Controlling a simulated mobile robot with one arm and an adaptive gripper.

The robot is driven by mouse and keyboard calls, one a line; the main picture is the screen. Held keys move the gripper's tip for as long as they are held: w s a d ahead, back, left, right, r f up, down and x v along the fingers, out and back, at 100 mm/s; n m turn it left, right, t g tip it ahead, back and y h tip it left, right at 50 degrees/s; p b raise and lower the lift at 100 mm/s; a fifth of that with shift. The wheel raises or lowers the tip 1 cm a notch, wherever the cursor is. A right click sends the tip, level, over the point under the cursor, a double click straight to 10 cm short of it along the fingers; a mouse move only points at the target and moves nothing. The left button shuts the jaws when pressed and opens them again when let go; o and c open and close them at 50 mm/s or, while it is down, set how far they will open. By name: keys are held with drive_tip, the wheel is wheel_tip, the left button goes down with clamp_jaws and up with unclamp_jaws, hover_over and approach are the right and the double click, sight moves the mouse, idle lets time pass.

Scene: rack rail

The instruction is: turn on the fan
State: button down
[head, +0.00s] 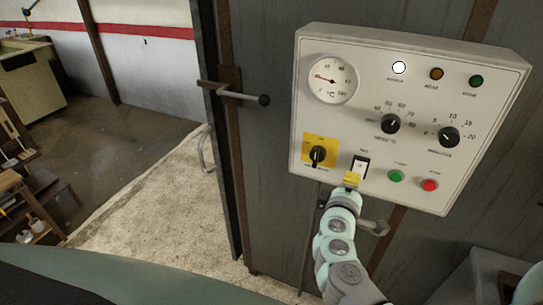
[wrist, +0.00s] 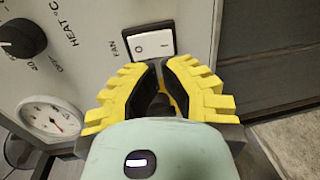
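The fan switch (head: 360,167) is a white rocker in a dark frame, low on the white control panel (head: 350,118). In the wrist view the fan switch (wrist: 152,43) is marked O and I, with the label FAN beside it. My gripper (head: 352,179) has yellow fingers and is just below the switch in the head view. In the wrist view my gripper (wrist: 160,64) has its fingertips close together, right at the switch's near edge, with nothing held. I cannot tell whether they touch it.
A yellow-backed rotary switch (head: 318,155) is left of the fan switch. Green (head: 396,176) and red (head: 429,185) buttons are to its right. Two black knobs (head: 391,123) (head: 449,137), a dial gauge (head: 332,79) and lamps are above. A door handle (head: 245,97) sticks out at left.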

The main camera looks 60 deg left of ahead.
sight(359, 170)
drive_tip(key=shift+p+x, duration=0.6)
drive_tip(key=shift+x, duration=1.2)
drive_tip(key=shift+s+a+f, duration=0.1)
drive_tip(key=shift+f, duration=0.05)
